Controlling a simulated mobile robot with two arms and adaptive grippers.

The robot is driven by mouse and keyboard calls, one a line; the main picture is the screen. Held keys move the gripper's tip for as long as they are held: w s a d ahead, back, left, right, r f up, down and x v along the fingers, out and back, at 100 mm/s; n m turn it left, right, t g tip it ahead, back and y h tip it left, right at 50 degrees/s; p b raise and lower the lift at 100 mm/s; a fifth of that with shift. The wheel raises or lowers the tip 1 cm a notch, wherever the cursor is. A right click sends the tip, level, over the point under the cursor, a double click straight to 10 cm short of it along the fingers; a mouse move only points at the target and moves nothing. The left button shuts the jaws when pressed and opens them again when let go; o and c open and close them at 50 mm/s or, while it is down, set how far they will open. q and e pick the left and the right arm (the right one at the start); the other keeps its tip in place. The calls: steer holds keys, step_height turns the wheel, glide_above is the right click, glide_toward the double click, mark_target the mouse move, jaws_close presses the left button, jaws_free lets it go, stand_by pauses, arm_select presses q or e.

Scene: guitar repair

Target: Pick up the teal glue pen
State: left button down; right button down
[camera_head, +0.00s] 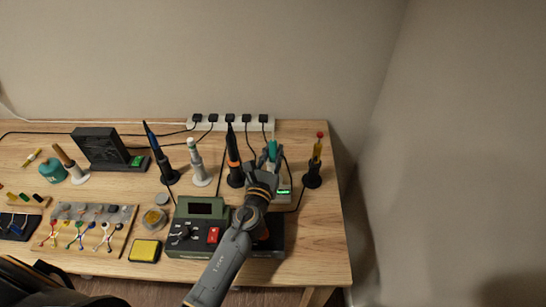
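The teal glue pen (273,149) stands upright near the back right of the wooden table, in front of the power strip. The gripper hides the pen's lower part. The view is too small to tell whether the fingers press on the pen or stand open around it. A small base with a green light (284,191) shows beside the gripper. My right gripper is not in view.
An orange-and-black tool (235,165) stands close left of the gripper, and a yellow tool with a red tip (316,160) stands to the right. A soldering station (200,226) lies in front. Black cables run to the power strip (222,124). The table's right front is clear.

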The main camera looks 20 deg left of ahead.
arm_select(q)
step_height(320, 180, up, 10)
steer(key=p, duration=0.7)
steer(key=c, duration=1.8)
jaws_free()
jaws_close()
steer(key=shift+r+p, duration=0.5)
steer(key=shift+p, duration=0.25)
steer(key=shift+f, duration=0.1)
